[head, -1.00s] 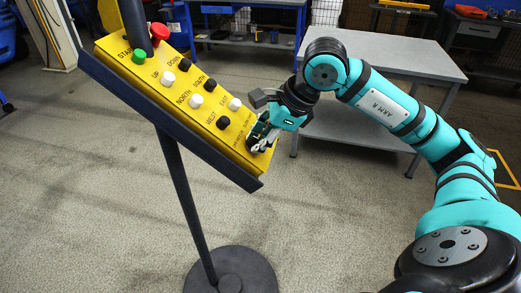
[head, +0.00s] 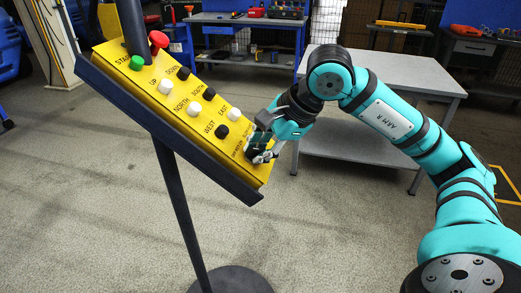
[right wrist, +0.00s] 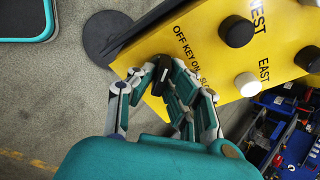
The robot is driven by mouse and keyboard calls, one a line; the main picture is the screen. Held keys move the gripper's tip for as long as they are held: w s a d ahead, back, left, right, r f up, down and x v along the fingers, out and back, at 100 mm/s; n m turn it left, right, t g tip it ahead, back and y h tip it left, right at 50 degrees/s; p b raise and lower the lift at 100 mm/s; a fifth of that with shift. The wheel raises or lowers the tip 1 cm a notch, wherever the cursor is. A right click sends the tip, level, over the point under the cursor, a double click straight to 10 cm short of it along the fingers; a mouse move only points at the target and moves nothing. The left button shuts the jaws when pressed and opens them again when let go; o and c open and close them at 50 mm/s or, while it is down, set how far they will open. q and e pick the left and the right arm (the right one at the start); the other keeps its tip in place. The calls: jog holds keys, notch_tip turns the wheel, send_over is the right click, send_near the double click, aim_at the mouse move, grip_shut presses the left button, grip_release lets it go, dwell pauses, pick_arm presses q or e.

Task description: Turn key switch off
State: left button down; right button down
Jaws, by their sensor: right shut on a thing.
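The key switch (right wrist: 163,67) shows in the right wrist view as a small dark handle beside the "OFF KEY ON" label on the yellow control panel (right wrist: 210,55). My right gripper (right wrist: 155,74) is shut on it, with fingers on both sides close to the panel face. Whether the key points to OFF or ON cannot be told. In the head view the right gripper (head: 259,147) is at the lower right end of the tilted panel (head: 180,118) and hides the key. My left gripper is not in view.
A green button (head: 136,62), a red button (head: 158,39) and several white and black buttons sit up the panel. The panel stands on a dark pole (head: 180,205) with a round base (head: 232,281). A grey table (head: 390,75) stands behind my right arm.

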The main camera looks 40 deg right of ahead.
jog(key=shift+s+f, duration=0.1)
jog(key=shift+f, duration=0.15)
jog(key=c, duration=1.4)
grip_release()
jog(key=shift+o, duration=0.2)
jog(key=shift+r, duration=0.1)
jog(key=v, duration=1.1)
jog(key=shift+r, duration=0.4)
jog(key=shift+d, duration=0.1)
